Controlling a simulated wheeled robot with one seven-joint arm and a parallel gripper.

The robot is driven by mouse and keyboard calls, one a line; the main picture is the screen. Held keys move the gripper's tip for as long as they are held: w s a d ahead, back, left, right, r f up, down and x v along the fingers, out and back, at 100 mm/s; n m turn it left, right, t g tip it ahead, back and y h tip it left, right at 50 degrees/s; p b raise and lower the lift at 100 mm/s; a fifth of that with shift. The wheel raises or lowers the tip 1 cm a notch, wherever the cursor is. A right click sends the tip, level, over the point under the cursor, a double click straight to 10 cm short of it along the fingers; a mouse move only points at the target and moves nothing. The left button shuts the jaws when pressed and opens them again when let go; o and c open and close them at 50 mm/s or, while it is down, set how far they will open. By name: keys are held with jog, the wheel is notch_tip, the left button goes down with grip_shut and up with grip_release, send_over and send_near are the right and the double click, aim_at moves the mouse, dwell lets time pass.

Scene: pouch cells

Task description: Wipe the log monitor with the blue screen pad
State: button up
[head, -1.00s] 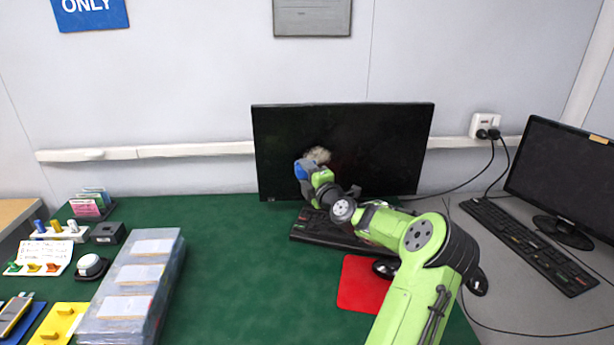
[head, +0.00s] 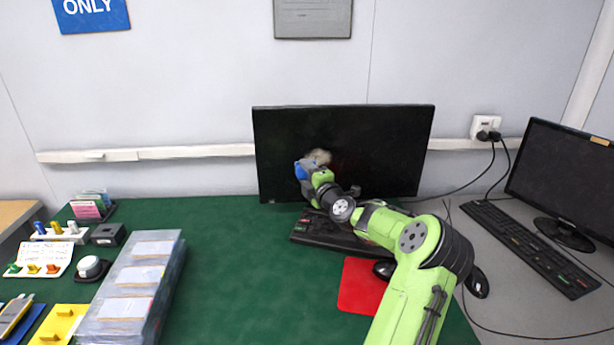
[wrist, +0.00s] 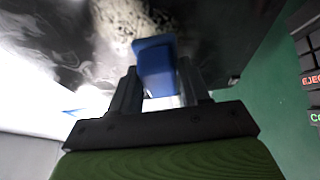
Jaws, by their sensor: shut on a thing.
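The log monitor (head: 385,140) stands at the back of the green bench with its black screen facing me. A pale smudge (head: 318,157) shows on the screen, left of its middle; it also shows mottled in the wrist view (wrist: 145,22). My gripper (head: 311,178) is at the left half of the screen. In the wrist view my gripper (wrist: 160,90) is shut on the blue screen pad (wrist: 157,68), which lies against or very close to the screen by the smudge. The pad (head: 300,169) is partly hidden by the gripper in the head view.
A black keyboard (head: 330,232) lies below the monitor, partly under my arm. A red mouse mat (head: 358,288) and a mouse (head: 384,269) are beside the arm. Bagged stacks (head: 132,277) stand at left. A second monitor (head: 570,175) is at right. The bench middle is clear.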

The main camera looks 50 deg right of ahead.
jog(key=shift+w+d, duration=0.4)
jog(key=shift+s, duration=0.1)
jog(key=shift+s+d+b, duration=0.4)
jog(key=shift+s+d, duration=0.9)
jog(key=shift+s, duration=0.15)
jog(key=shift+s+d+b, duration=0.35)
jog(key=shift+s+d, duration=0.9)
jog(key=shift+s, duration=0.15)
jog(key=shift+w+a, duration=1.3)
jog(key=shift+w, duration=0.15)
jog(key=shift+w+a, duration=1.25)
jog(key=shift+w, duration=0.2)
jog(key=shift+r, duration=0.85)
jog(key=shift+s+d+f, duration=0.1)
jog(key=shift+s+d, duration=1.2)
jog(key=shift+s, duration=0.15)
jog(key=shift+s+d, duration=1.25)
jog(key=shift+s, duration=0.2)
jog(key=shift+w+a, duration=1.3)
jog(key=shift+w, duration=0.2)
jog(key=shift+w+a, duration=1.3)
jog(key=shift+w, duration=0.15)
jog(key=shift+s+a, duration=2.05)
jog(key=shift+a, duration=0.15)
